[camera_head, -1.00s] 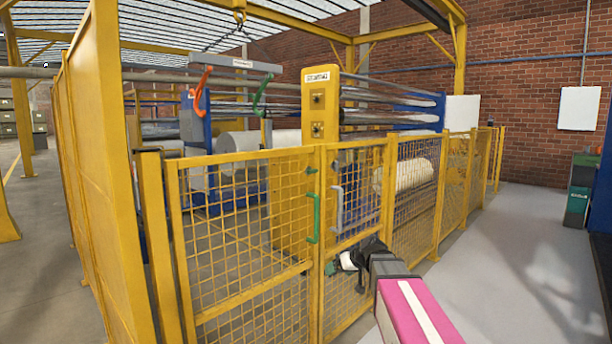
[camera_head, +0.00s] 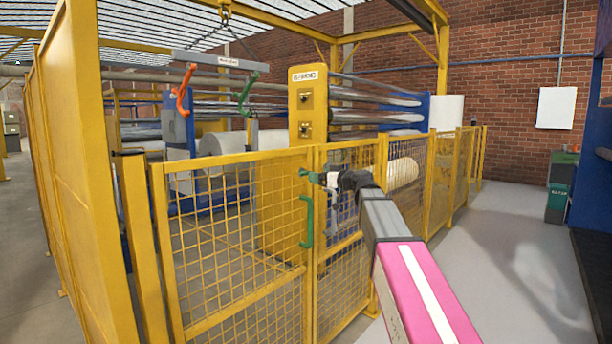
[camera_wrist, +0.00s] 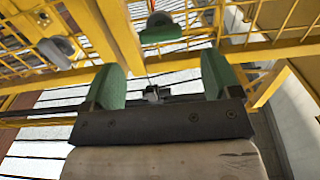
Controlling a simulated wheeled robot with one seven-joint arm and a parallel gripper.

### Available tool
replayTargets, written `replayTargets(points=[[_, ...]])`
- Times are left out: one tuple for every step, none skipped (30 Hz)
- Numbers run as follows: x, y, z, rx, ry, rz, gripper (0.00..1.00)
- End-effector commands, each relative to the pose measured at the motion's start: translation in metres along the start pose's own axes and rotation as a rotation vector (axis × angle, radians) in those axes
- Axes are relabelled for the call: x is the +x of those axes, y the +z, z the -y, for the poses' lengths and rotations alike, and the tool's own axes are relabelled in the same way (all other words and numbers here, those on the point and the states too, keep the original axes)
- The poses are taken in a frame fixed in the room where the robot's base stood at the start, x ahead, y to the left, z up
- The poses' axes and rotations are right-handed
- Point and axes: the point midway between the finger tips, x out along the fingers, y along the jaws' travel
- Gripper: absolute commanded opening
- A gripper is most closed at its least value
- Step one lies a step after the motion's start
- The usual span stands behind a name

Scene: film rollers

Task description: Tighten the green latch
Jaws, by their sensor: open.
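The green latch (camera_head: 309,175) is a small part near the top of the yellow mesh gate, at the seam between two panels. In the wrist view, a green piece (camera_wrist: 160,33) that looks like this latch lies ahead of the fingers, roughly centred between them. My gripper (camera_head: 325,179) is just right of the latch in the head view. The wrist view shows my gripper (camera_wrist: 160,78) open, its two green fingers wide apart with nothing between them. I cannot tell whether a fingertip touches the latch.
A green pull handle (camera_head: 307,221) is on the gate below the latch. A grey handle (camera_wrist: 56,51) shows left in the wrist view. Green (camera_head: 245,94) and orange (camera_head: 183,89) hooks hang behind the fence.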

Motion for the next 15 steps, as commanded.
replayTargets(points=[[0.013,0.0,-0.001,0.001,-0.003,0.001,0.83],[0.018,0.0,-0.001,0.001,-0.003,0.001,0.83],[0.025,0.0,-0.002,0.001,-0.002,0.002,0.83],[0.031,0.0,-0.002,0.001,-0.002,0.002,0.83],[0.036,0.0,-0.002,0.0,-0.001,0.002,0.83],[0.043,0.0,-0.001,0.0,-0.002,0.002,0.83],[0.047,0.0,-0.001,0.0,-0.002,0.002,0.83],[0.051,0.0,-0.001,0.0,-0.002,0.002,0.83],[0.056,0.0,-0.001,0.0,-0.002,0.002,0.83],[0.059,0.0,-0.001,0.0,-0.001,0.002,0.83],[0.062,0.0,-0.001,0.001,-0.001,0.002,0.83],[0.066,0.0,-0.001,0.001,-0.001,0.002,0.83],[0.068,0.0,-0.001,0.001,-0.001,0.002,0.83],[0.07,0.0,-0.001,0.001,-0.001,0.002,0.83],[0.072,0.0,0.0,0.001,-0.001,0.002,0.83]])
